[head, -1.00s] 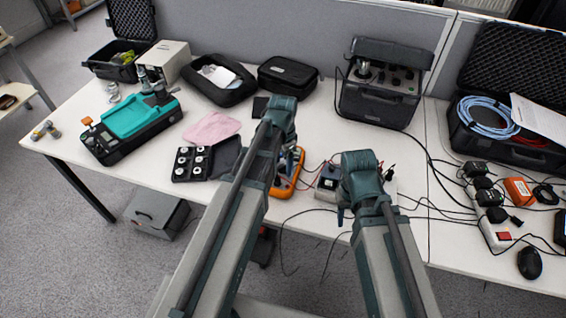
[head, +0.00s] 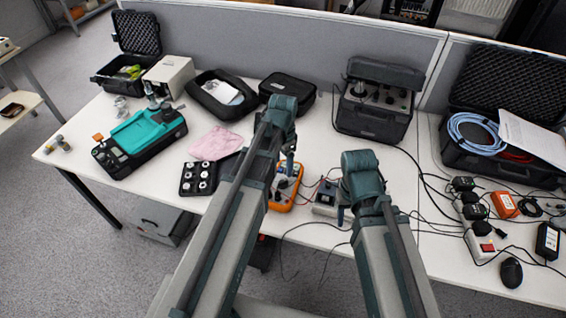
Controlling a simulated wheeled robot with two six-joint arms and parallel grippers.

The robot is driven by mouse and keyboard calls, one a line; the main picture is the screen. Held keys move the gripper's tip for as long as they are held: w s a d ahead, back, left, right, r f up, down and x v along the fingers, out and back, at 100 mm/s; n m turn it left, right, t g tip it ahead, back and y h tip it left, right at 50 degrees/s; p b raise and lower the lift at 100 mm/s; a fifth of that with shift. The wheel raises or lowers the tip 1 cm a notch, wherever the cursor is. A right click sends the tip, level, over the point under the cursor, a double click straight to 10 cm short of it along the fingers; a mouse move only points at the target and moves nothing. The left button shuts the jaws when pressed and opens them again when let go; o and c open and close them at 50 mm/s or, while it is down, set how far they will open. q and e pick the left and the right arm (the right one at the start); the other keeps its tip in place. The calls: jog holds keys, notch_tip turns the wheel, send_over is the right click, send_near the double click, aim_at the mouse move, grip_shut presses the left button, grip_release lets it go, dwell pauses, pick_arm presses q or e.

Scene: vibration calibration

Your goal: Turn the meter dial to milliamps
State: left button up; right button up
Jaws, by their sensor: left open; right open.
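The orange-edged meter (head: 285,196) lies on the white table in the middle of the head view, partly hidden by my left arm. Its dial is too small and covered to read. My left gripper (head: 289,168) hangs over the meter's upper part, open; its fingers are small and partly hidden by the wrist, and I cannot tell whether they touch the dial. My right gripper (head: 341,215) is open, mostly hidden under its wrist, beside a small grey box (head: 324,198) with leads to the right of the meter.
A black weight tray (head: 197,179), pink cloth (head: 216,143) and teal-topped device (head: 145,130) are on the left. A black instrument case (head: 374,108) stands behind. Cables, a power strip (head: 480,240) and a mouse (head: 511,272) lie on the right. Thin leads cross the front table edge.

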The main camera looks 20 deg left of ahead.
pick_arm(q)
notch_tip(320, 180, up, 5)
jog(key=p, duration=0.4)
jog(key=shift+r, duration=0.1)
jog(key=n, duration=1.8)
jog(key=shift+w+a, duration=0.1)
jog(key=shift+f, duration=0.25)
